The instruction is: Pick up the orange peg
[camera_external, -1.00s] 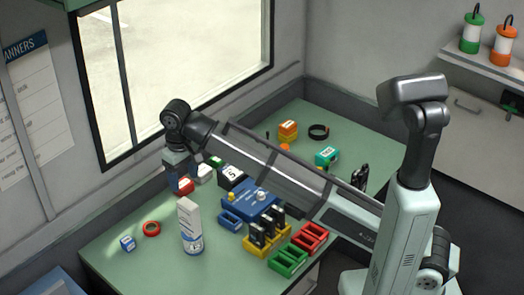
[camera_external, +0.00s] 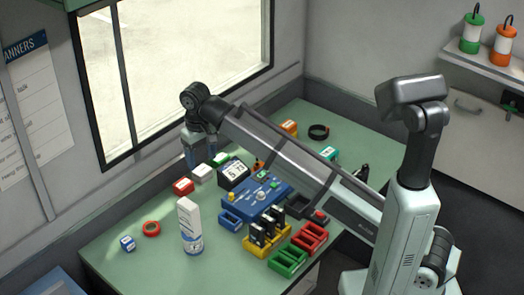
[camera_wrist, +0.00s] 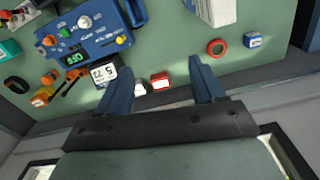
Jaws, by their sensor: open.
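A small orange piece (camera_wrist: 47,79) lies on the bench near the yellow-orange box in the wrist view. An orange knob-like piece (camera_wrist: 49,40) also shows at the edge of the blue panel (camera_wrist: 95,48). I cannot tell for sure which is the orange peg. In the external view my arm hides both. My gripper (camera_external: 202,160) hangs above the far window-side bench edge, fingers pointing down.
Near my gripper are the red box (camera_external: 183,186), the white box (camera_external: 202,173) and the black-framed display (camera_external: 233,172). A white bottle (camera_external: 190,226) stands at the front. Yellow (camera_external: 259,248), green (camera_external: 288,258) and red holders (camera_external: 310,237) line the front edge.

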